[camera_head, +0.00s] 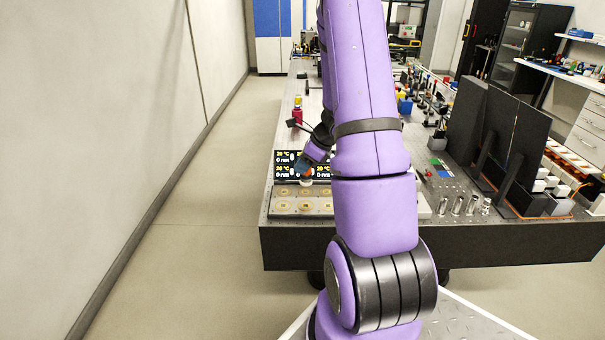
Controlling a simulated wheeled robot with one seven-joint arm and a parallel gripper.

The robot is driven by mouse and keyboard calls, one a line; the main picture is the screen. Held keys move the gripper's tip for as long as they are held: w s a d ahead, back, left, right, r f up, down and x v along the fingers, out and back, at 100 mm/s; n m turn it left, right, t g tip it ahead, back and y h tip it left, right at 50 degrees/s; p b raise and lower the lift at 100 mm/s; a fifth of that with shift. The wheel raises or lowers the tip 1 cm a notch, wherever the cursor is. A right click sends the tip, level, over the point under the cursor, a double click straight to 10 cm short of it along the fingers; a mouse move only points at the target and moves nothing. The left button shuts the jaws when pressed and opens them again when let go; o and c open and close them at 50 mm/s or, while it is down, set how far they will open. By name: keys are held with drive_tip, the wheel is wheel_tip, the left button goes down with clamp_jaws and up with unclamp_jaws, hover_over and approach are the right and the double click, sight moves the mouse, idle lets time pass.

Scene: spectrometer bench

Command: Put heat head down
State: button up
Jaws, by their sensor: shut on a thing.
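My purple arm reaches away over the bench and hides much of it. My gripper (304,170) is at the arm's far end, low over the front left of the bench, beside the display panel. It is shut on a small pale piece (306,182), likely the heat head, mostly hidden by the fingers. The piece is just above or touching the back of a light plate (290,208) with rows of round gold-coloured spots. I cannot tell whether it touches the plate. A black display (285,171) with temperature and nm readings stands behind the plate.
The perforated dark bench (440,243) runs away from me. A red and yellow item (297,112) stands behind the display. Several metal cylinders (457,205) and tall black panels (500,135) are at the right. The floor (210,200) at the left is clear.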

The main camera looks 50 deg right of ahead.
sight(306, 180)
drive_tip(key=shift+w+f, duration=0.1)
drive_tip(key=shift+f, duration=1.65)
drive_tip(key=shift+f, duration=0.1)
drive_tip(key=o, duration=1.1)
drive_tip(key=shift+c, duration=0.2)
